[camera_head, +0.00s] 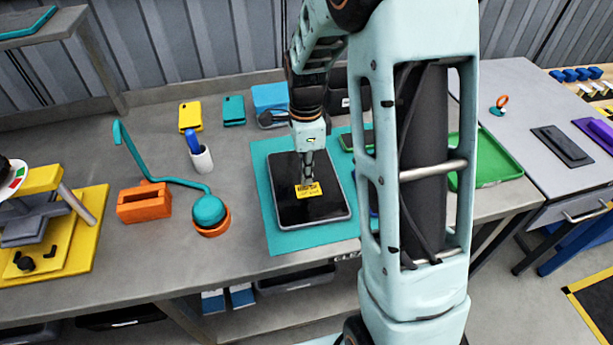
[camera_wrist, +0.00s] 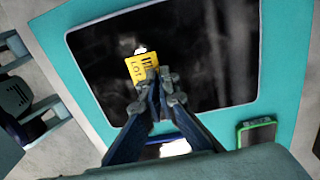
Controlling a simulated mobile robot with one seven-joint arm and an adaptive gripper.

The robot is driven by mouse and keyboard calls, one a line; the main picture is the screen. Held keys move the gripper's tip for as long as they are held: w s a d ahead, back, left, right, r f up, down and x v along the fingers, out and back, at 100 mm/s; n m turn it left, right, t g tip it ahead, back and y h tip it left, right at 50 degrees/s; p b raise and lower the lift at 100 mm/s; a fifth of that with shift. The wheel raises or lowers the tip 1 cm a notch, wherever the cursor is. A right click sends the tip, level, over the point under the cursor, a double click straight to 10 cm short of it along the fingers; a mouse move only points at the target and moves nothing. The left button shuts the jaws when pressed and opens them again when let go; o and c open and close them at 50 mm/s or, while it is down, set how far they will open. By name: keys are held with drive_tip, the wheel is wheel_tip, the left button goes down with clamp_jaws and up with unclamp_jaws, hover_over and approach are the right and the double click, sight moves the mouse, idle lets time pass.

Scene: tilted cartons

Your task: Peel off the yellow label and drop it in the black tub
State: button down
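The yellow label (camera_head: 308,190) lies on the dark screen of a tablet (camera_head: 287,208), and shows in the wrist view (camera_wrist: 136,71) with black print. The tablet rests on a teal mat (camera_head: 283,241). My gripper (camera_head: 308,180) points down at the label's far edge. In the wrist view its fingertips (camera_wrist: 162,76) are close together and overlap one edge of the label. I cannot tell whether they pinch it. A black container (camera_head: 337,90), which looks like the black tub, stands behind the mat, partly hidden by my arm.
A blue box (camera_head: 270,97) stands behind the mat. A green-edged device (camera_head: 348,141) lies at its far right. An orange block (camera_head: 144,202), a teal ball in an orange ring (camera_head: 209,212) and a white cup (camera_head: 201,159) stand to the left. A green tray (camera_head: 497,165) is at right.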

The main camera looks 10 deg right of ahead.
wheel_tip(320, 180, up, 8)
drive_tip(key=p, duration=0.5)
drive_tip(key=shift+w+p, duration=0.15)
drive_tip(key=shift+p, duration=0.15)
idle(0.8)
drive_tip(key=shift+f, duration=0.15)
